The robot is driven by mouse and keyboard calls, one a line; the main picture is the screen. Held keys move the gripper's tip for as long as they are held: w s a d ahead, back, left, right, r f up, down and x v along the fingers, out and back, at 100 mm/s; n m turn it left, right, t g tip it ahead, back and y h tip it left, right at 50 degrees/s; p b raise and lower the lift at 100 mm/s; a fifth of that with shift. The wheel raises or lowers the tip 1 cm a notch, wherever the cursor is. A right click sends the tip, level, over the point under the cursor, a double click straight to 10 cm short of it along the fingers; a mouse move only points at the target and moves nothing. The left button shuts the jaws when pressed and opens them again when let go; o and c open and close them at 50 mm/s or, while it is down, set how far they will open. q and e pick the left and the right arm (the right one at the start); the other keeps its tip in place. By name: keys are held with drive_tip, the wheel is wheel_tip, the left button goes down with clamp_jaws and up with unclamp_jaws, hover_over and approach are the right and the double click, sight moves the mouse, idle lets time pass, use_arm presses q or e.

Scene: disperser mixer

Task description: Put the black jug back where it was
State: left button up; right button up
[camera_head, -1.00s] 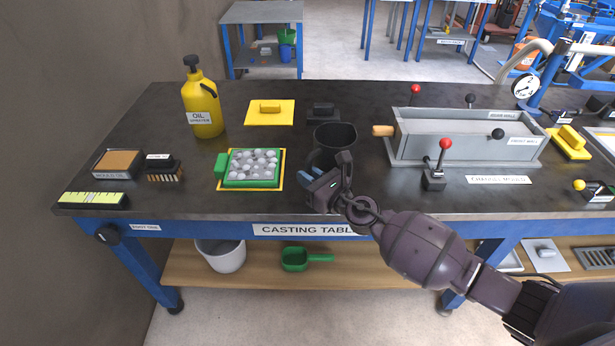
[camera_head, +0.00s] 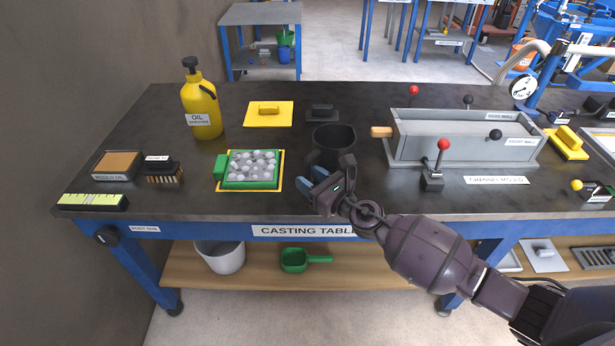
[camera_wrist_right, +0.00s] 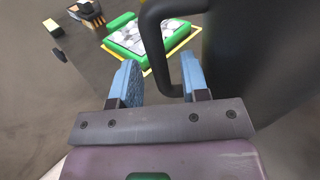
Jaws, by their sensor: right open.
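The black jug (camera_head: 334,139) stands upright on the dark casting table (camera_head: 225,205), right of the green tray of grey pieces. My right gripper (camera_head: 313,181) is open at the near left side of the jug. In the right wrist view the jug's dark body (camera_wrist_right: 270,60) fills the right side. Its handle (camera_wrist_right: 157,50) shows beyond and partly between the two blue fingertips of the gripper (camera_wrist_right: 160,85). I cannot tell whether a finger touches the handle. My left gripper is not in view.
A green tray (camera_head: 222,170) sits on a yellow outline to the left. A yellow oil bottle (camera_head: 202,105) stands at the back left. A grey channel mould (camera_head: 465,150) with levers stands to the right. A black lidded block (camera_head: 322,112) lies behind the jug.

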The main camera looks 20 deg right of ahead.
drive_tip(key=s+d+f+n+g+h, duration=0.1)
drive_tip(key=s+d+f+n+h, duration=0.2)
drive_tip(key=s+n, duration=0.7)
drive_tip(key=s+d+f+n+g+h, duration=0.2)
drive_tip(key=s+f+n, duration=0.5)
drive_tip(key=s+n, duration=0.4)
drive_tip(key=s+d+f+n+g+h+b, duration=0.1)
drive_tip(key=s+d+f+n, duration=0.4)
drive_tip(key=s+n, duration=0.5)
drive_tip(key=s+g+h, duration=0.1)
drive_tip(key=h, duration=0.1)
drive_tip(key=shift+s+d+f+h, duration=0.2)
drive_tip(key=shift+s+d+h, duration=0.05)
drive_tip(key=shift+d+h, duration=0.15)
